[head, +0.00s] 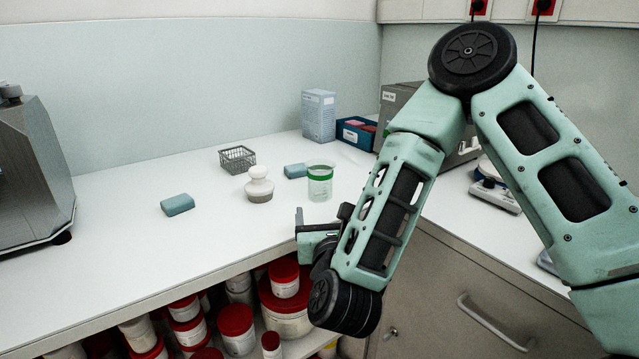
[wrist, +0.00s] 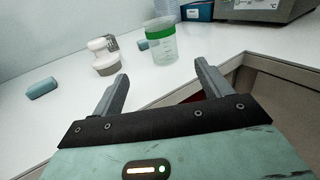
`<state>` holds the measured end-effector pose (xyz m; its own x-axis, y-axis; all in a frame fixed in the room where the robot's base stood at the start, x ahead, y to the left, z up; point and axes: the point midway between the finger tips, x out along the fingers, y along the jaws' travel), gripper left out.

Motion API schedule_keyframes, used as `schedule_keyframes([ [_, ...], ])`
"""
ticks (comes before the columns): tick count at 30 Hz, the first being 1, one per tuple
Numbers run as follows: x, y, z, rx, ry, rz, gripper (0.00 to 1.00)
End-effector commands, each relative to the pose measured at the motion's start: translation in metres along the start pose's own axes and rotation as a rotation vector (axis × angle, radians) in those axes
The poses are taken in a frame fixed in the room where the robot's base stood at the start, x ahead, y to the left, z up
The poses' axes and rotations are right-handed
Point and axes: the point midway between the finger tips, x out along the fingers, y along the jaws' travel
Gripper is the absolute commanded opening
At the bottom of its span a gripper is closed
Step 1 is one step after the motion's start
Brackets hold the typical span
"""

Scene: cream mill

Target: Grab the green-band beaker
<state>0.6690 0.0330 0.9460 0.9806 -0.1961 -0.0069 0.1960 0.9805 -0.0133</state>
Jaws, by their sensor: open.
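The green-band beaker (head: 320,185) stands upright on the white counter, clear with a green band near its rim. It also shows in the wrist view (wrist: 162,46), beyond the fingertips and between their lines. My gripper (wrist: 161,82) is open and empty, with its two grey fingers spread at the counter's front edge. In the head view my gripper (head: 299,222) is in front of the beaker and apart from it; one finger shows and the rest is hidden by the arm.
A white-topped jar (head: 259,186) stands just left of the beaker, with a blue block (head: 296,170) behind. Another blue block (head: 178,204), a wire basket (head: 238,158), a blue bin (head: 356,133) and a tall box (head: 319,115) are on the counter. Red-lidded tubs (head: 237,320) fill the shelf below.

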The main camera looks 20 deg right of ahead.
Motion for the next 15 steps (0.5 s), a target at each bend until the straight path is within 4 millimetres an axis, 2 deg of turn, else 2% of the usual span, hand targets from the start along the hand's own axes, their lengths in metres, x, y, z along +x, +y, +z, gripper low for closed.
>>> schedule_keyframes([
  [6,0.027,-0.004,0.004,0.018,-0.002,-0.015,0.77],
  [15,0.054,-0.004,0.005,0.016,-0.006,-0.016,0.77],
])
